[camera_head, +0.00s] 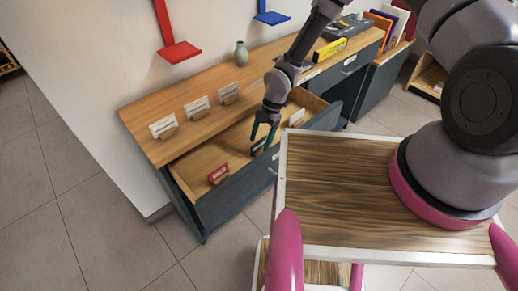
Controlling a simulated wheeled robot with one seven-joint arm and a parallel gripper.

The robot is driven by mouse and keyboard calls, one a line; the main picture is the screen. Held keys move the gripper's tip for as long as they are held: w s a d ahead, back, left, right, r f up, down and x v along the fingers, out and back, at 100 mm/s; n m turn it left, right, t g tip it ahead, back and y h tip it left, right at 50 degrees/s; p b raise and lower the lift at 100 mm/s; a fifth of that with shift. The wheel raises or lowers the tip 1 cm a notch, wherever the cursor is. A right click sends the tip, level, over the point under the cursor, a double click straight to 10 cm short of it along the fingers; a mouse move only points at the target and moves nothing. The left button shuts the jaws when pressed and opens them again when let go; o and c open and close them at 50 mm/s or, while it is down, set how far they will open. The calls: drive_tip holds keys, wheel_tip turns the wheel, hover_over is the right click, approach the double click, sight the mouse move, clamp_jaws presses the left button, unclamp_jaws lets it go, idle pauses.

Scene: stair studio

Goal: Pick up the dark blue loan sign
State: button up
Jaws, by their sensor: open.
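The dark blue loan sign (258,147) appears as a small dark plate in the open wooden drawer (193,177); my gripper partly hides it. My gripper (262,138) points down into the drawer, its dark teal fingers open. The fingertips are at or just above the sign, one on each side of it in the picture. I cannot tell whether they touch it.
In the same drawer a red sign (218,174) stands to the left and a white sign (296,117) to the right. White card signs (197,106) in wooden holders, a grey-green vase (241,53) and a yellow box (329,50) are on the cabinet top (160,100).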

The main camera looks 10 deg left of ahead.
sight(255, 152)
drive_tip(key=x, duration=0.4)
drive_tip(key=shift+s+a, duration=0.1)
drive_tip(key=shift+a, duration=0.05)
clamp_jaws()
wheel_tip(255, 152, up, 10)
drive_tip(key=shift+r, duration=0.1)
idle(0.3)
